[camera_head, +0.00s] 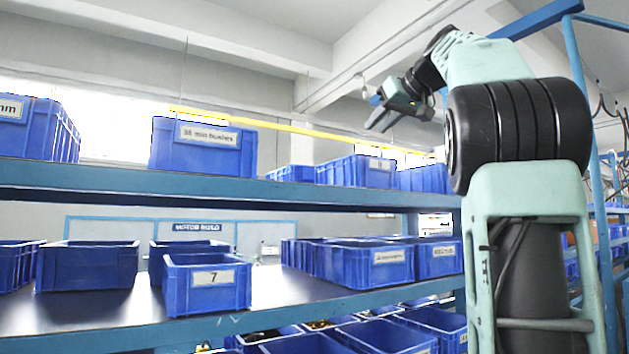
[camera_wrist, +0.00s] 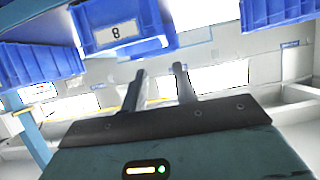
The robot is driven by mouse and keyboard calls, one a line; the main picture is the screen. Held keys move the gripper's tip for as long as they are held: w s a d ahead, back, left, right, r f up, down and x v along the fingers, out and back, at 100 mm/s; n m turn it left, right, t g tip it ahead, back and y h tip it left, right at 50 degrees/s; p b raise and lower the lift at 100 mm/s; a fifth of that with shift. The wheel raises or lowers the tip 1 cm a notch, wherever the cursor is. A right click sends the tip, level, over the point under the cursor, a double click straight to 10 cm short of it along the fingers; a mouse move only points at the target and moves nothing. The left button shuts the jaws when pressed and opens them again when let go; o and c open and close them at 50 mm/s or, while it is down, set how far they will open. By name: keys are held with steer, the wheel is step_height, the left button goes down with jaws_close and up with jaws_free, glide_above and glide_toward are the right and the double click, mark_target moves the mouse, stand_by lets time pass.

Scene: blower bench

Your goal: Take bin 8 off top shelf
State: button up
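Bin 8 (camera_head: 345,172) is a blue plastic bin on the top shelf (camera_head: 300,192), right of the middle in the head view, with a pale label on its front. In the wrist view, bin 8 (camera_wrist: 150,14) shows upside down at the upper left, its "8" label clear. My gripper (camera_head: 376,112) is raised above the top shelf, over bin 8 in the head picture, and apart from it. In the wrist view its two fingers (camera_wrist: 160,82) stand apart with nothing between them. My gripper is open and empty.
A bin labelled for bushes (camera_head: 203,160) and another bin (camera_head: 35,135) stand left on the top shelf. A blue bin (camera_head: 415,178) sits close right of bin 8. A yellow bar (camera_head: 300,130) runs behind the bins. Bin 7 (camera_head: 205,298) stands on the lower shelf.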

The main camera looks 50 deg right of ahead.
steer(key=p+x, duration=0.1)
steer(key=x, duration=0.4)
steer(key=r+p+x, duration=0.1)
steer(key=x, duration=0.5)
steer(key=p+x, duration=0.2)
steer(key=x, duration=0.3)
steer(key=shift+w+r, duration=0.1)
steer(key=shift+w, duration=0.35)
steer(key=shift+w+d+f, duration=0.1)
steer(key=shift+w+f, duration=0.1)
steer(key=shift+w, duration=0.05)
jaws_close()
stand_by(0.5)
